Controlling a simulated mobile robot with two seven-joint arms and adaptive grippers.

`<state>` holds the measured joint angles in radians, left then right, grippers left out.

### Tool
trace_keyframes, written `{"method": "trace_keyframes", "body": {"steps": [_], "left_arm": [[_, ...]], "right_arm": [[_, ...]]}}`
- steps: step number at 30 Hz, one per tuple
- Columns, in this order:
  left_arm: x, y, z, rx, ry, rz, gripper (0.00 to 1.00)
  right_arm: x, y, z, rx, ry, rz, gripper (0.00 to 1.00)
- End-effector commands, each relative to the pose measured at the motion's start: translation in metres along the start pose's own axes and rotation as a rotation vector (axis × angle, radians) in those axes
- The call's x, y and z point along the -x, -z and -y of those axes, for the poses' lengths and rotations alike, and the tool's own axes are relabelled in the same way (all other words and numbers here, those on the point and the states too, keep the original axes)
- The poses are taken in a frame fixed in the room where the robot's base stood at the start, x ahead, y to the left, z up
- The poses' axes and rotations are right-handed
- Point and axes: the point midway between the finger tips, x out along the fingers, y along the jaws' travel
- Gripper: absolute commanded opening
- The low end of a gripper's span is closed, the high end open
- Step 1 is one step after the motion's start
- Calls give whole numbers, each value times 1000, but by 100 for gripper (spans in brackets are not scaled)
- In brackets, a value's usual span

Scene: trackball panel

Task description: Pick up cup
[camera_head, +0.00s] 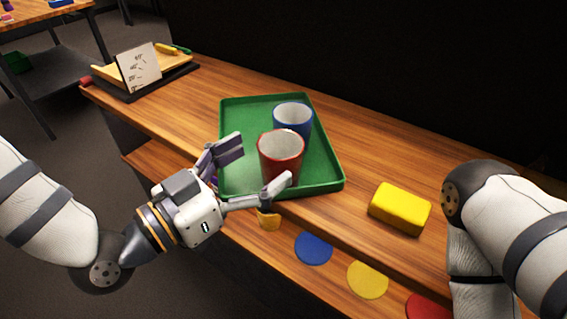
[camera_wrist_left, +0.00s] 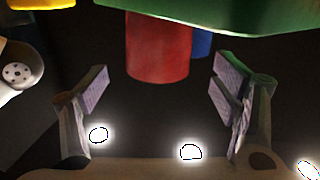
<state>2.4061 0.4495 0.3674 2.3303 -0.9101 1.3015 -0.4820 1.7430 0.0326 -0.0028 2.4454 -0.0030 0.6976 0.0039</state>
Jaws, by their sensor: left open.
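A red cup (camera_head: 281,152) stands upright in the near part of the green tray (camera_head: 326,172). A blue cup (camera_head: 293,117) stands behind it, partly hidden by it. My left gripper (camera_head: 265,160) is open at the tray's near left side, its fingers pointing toward the red cup and spread to either side of it. In the left wrist view the red cup (camera_wrist_left: 158,45) shows ahead between the two open fingers, with a gap to each. A strip of the blue cup (camera_wrist_left: 202,42) shows behind it. My right arm is at the right; its gripper is out of frame.
A yellow block (camera_head: 400,208) lies on the table right of the tray. Blue (camera_head: 313,248), yellow (camera_head: 368,279) and red (camera_head: 428,307) discs lie on the lower ledge. A stand with a white card (camera_head: 139,67) is at the far left. The table behind the block is clear.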

Motion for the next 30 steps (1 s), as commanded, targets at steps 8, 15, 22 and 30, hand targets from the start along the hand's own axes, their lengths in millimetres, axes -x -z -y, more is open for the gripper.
{"method": "trace_keyframes", "body": {"steps": [8,15,22,30], "left_arm": [[-48,2,-3,0,-1,0,81],[-52,2,-2,2,-1,2,81],[-52,2,-2,2,0,2,31],[-52,3,-2,2,0,1,26]], "right_arm": [[1,1,0,0,0,-4,25],[1,1,0,0,0,-4,25],[1,1,0,0,0,-4,25],[2,1,0,0,0,-4,25]]}}
